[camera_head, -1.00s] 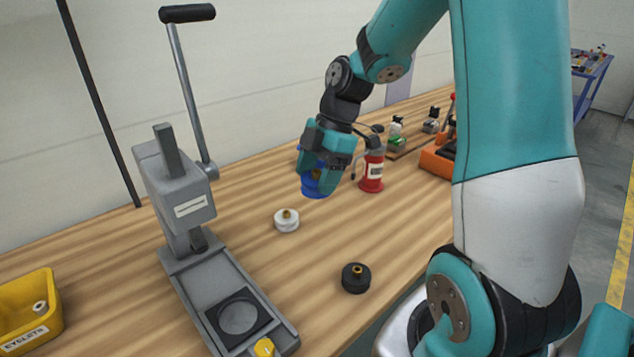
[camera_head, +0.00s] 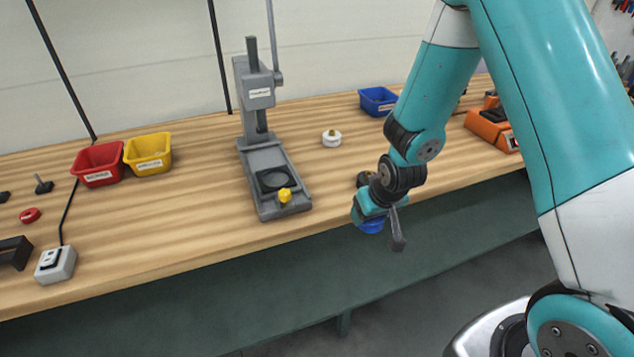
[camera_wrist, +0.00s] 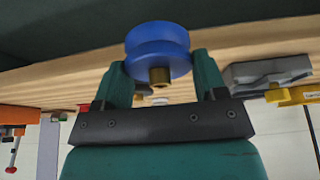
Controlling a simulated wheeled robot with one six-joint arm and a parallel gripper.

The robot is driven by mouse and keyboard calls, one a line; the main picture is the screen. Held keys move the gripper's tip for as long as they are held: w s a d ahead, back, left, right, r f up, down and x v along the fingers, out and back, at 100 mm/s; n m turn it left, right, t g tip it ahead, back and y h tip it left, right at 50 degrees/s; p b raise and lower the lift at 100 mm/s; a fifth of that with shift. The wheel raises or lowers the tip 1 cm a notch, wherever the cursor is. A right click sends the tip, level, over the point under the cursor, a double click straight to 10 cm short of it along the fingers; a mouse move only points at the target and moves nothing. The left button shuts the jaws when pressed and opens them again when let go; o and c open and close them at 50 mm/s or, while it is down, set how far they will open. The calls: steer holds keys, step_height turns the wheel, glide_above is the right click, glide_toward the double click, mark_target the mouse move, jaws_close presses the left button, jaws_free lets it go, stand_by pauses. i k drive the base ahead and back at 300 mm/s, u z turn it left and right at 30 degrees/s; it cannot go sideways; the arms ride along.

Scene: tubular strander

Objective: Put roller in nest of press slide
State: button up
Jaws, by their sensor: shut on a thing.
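My gripper (camera_head: 371,220) is shut on the blue roller (camera_head: 371,227), which hangs under it off the bench's front edge. In the wrist view the blue grooved roller (camera_wrist: 158,50), with a brass hub, sits between the two fingers (camera_wrist: 160,85). The grey press (camera_head: 258,95) stands on the bench, left of my gripper. Its slide (camera_head: 266,205) lies toward the front edge, with a dark square nest (camera_head: 276,179) that looks empty and a yellow knob (camera_head: 285,196). The slide also shows in the wrist view (camera_wrist: 270,72).
A white roller (camera_head: 331,137) stands right of the press. A dark piece (camera_head: 364,178) is partly hidden behind my arm. A blue bin (camera_head: 378,101) is at the back, red (camera_head: 98,166) and yellow (camera_head: 148,154) bins at the left. Bare wood lies around the slide.

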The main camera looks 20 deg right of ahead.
mark_target(275, 180)
steer(key=k, duration=0.4)
steer(key=z, duration=0.35)
steer(key=i, duration=0.55)
steer(key=u, duration=1.45)
steer(key=i, duration=0.5)
